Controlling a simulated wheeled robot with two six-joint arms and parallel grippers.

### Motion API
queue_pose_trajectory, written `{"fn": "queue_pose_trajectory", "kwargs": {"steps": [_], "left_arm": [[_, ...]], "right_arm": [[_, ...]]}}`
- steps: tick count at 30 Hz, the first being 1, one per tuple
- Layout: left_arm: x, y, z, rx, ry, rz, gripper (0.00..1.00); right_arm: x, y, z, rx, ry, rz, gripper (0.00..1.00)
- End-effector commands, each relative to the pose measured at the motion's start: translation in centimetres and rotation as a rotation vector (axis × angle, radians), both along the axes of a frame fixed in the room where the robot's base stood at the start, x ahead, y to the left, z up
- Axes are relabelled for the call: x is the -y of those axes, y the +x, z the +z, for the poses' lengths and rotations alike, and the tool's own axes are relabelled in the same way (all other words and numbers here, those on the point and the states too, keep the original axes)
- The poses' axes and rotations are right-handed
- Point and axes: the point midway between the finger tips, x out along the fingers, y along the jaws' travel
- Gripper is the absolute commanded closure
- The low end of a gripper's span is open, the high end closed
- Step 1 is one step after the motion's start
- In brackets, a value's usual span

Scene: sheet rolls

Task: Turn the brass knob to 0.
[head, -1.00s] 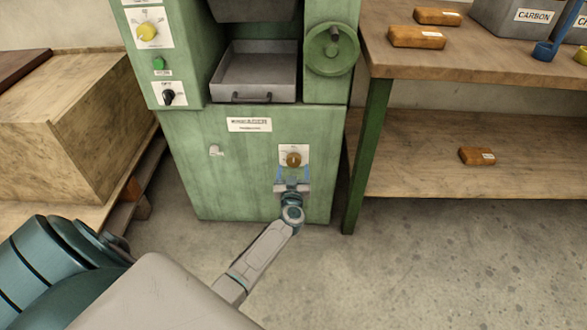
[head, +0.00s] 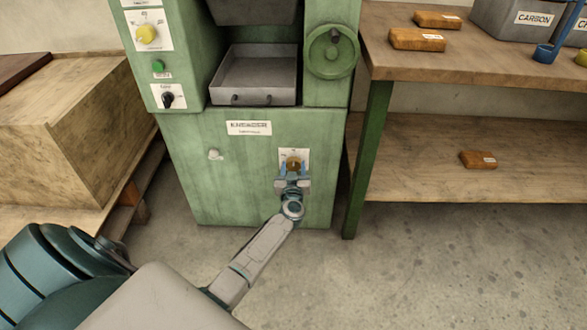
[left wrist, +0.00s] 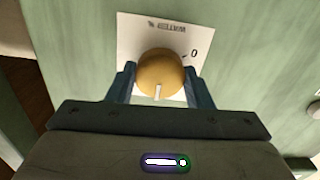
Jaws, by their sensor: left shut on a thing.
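The brass knob (head: 293,163) sits on a white label plate low on the front of the green machine. My left gripper (head: 293,168) reaches it from below, its blue fingers on either side of the knob and shut on it. In the left wrist view the knob (left wrist: 160,75) lies between the two fingers (left wrist: 160,88), with a pale pointer line toward the bottom of the picture. The label plate (left wrist: 135,35) reads "WATER %" upside down, with a "0" mark at the knob's upper right. The pointer is not at the 0. My right gripper is not in view.
The green machine (head: 200,180) also carries a yellow knob (head: 147,34), a black switch (head: 168,98), a handwheel (head: 331,49) and a grey tray (head: 254,92). A wooden bench (head: 460,75) stands at right, a crate (head: 90,120) at left. The floor in front is clear.

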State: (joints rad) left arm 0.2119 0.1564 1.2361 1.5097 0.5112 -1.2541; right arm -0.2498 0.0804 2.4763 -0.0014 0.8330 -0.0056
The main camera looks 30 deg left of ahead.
Motion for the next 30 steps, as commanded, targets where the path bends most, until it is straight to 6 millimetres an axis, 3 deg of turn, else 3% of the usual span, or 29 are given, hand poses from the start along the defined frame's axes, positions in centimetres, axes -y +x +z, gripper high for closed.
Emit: {"fn": "queue_pose_trajectory", "kwargs": {"steps": [11,30], "left_arm": [[0.06,-0.02,0.16,0.079,-0.133,0.0,0.76],[0.09,-0.02,0.01,0.39,-0.64,0.0,0.76]], "right_arm": [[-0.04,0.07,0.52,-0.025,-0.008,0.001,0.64],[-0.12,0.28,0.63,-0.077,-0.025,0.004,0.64]]}}
